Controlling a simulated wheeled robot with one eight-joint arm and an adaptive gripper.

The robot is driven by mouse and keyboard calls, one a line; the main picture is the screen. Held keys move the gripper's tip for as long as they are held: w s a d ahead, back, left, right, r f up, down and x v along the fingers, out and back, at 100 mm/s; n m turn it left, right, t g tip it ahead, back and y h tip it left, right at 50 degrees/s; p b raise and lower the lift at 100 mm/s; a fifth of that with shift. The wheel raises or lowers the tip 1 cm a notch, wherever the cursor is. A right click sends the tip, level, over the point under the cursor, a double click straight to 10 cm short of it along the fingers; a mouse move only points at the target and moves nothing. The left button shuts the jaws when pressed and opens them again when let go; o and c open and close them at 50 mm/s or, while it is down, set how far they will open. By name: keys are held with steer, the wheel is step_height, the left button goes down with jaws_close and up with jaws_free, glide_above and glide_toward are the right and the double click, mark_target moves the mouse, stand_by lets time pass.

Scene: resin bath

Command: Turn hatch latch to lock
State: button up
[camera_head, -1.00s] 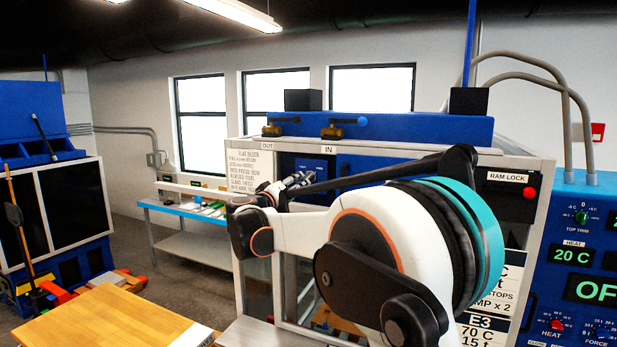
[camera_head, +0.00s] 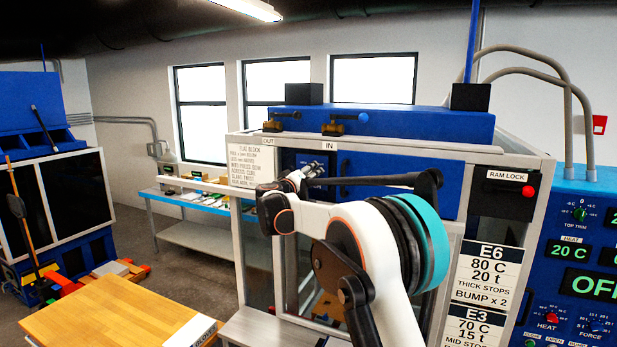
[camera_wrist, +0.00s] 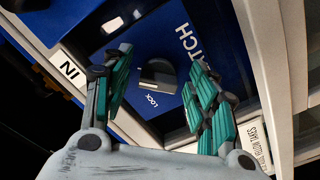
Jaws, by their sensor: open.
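The hatch latch is a dark knob with a grey grip (camera_wrist: 157,74) on a blue panel in the wrist view. A LOCK label is printed beside it and a partly covered HATCH label lies to its right. My gripper (camera_wrist: 161,62) is open, with one teal-padded finger on each side of the knob in the picture. Whether the pads touch it cannot be told. In the head view my gripper (camera_head: 314,170) is in front of the dark blue recess of the press, below the IN label. The latch is too small to make out there.
The white-framed press enclosure (camera_head: 541,200) surrounds the panel, with brass valves (camera_head: 340,124) above. A RAM LOCK box (camera_head: 507,190) is to the right. A wooden-topped table (camera_head: 110,312) stands front left. A white instruction sign (camera_head: 251,165) hangs left of the recess.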

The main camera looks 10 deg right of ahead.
steer(key=c, duration=1.1)
steer(key=shift+o, duration=0.2)
steer(key=shift+f+n+b, duration=0.1)
steer(key=shift+n+b, duration=0.3)
steer(key=n+b, duration=0.2)
steer(key=n, duration=0.3)
steer(key=n+b, duration=0.2)
steer(key=n, duration=0.4)
steer(key=n+b, duration=0.3)
steer(key=n, duration=0.3)
steer(key=shift+r, duration=0.4)
steer(key=o, duration=1.1)
steer(key=shift+c, duration=0.2)
